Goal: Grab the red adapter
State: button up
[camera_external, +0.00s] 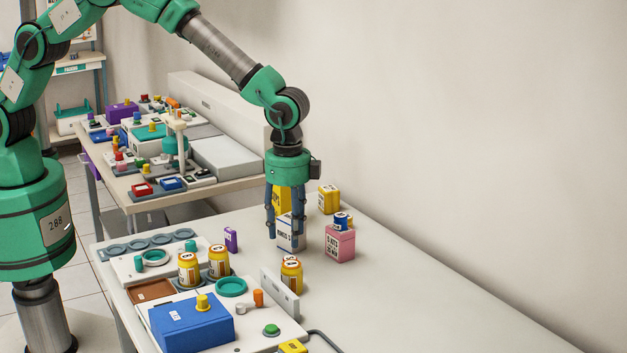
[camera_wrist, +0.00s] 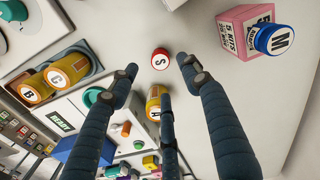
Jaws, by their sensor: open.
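A small round red piece marked S, which looks like the red adapter (camera_wrist: 160,58), shows in the wrist view between and just beyond my fingertips. I cannot pick it out in the external view. My gripper (camera_external: 285,232) points down over the far part of the near table, its fingers in front of a white box (camera_external: 291,240). In the wrist view my gripper (camera_wrist: 158,69) has its blue fingers spread apart with nothing between them. I cannot tell whether the red piece rests on the white box or on the table.
A pink box (camera_external: 340,246) with a blue cap (camera_external: 342,221) stands right of my gripper. A yellow box (camera_external: 328,199) is behind. A yellow jar (camera_external: 291,277) marked A stands nearer, beside a grey upright plate (camera_external: 279,295). The right side of the table (camera_external: 430,290) is clear.

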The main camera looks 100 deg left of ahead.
aim_at(290, 258)
jog(key=shift+f, duration=1.45)
jog(key=shift+f+b, duration=0.95)
jog(key=shift+f, duration=1.6)
jog(key=shift+c, duration=0.2)
grip_shut()
